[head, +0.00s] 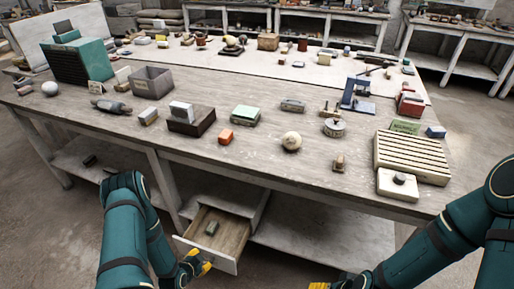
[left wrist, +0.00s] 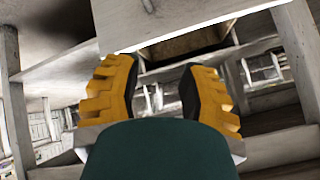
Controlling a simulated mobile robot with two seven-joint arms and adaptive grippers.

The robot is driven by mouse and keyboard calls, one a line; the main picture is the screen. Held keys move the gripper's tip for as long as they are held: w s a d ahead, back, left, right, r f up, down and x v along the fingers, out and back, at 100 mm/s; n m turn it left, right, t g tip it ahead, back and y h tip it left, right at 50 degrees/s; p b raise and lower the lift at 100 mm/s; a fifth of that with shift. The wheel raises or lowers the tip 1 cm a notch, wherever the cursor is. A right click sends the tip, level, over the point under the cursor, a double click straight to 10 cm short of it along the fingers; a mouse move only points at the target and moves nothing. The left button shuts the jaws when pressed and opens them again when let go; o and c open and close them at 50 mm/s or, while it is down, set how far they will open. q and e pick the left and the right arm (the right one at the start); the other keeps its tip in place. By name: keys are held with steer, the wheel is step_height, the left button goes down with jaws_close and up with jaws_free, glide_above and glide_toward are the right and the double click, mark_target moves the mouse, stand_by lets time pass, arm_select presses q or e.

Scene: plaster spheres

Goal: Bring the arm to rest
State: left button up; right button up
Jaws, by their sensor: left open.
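My left arm (head: 124,230) reaches down in front of the workbench. Its yellow-fingered gripper (head: 202,262) is close to the front of an open drawer (head: 231,264); whether they touch is unclear. In the left wrist view the gripper (left wrist: 158,85) is open, with nothing between its two yellow fingers. My right arm (head: 432,250) comes in from the right. Only a yellow bit of the right gripper (head: 322,285) shows at the bottom edge, so its jaws are hidden.
The drawer sticks out under the workbench (head: 290,178) and holds a small dark greenish object (head: 211,229). The benchtop carries many items, including a grey bin (head: 152,82) and a slatted cream box (head: 411,157). Bare floor (head: 60,230) lies at left.

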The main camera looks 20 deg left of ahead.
arm_select(q)
steer(key=d+r+n+g+h, duration=0.2)
steer(key=d+r+n+g, duration=0.25)
steer(key=d+r, duration=0.85)
steer(key=s+d+r+n+g+h, duration=0.1)
steer(key=s+d+r+n+g, duration=0.1)
steer(key=s+d+r, duration=0.3)
steer(key=s+d+n, duration=0.1)
steer(key=s+d, duration=0.2)
steer(key=d, duration=0.2)
steer(key=shift+d+r+g, duration=0.15)
steer(key=shift+d+g, duration=0.2)
steer(key=shift+d, duration=0.05)
steer(key=shift+n, duration=0.35)
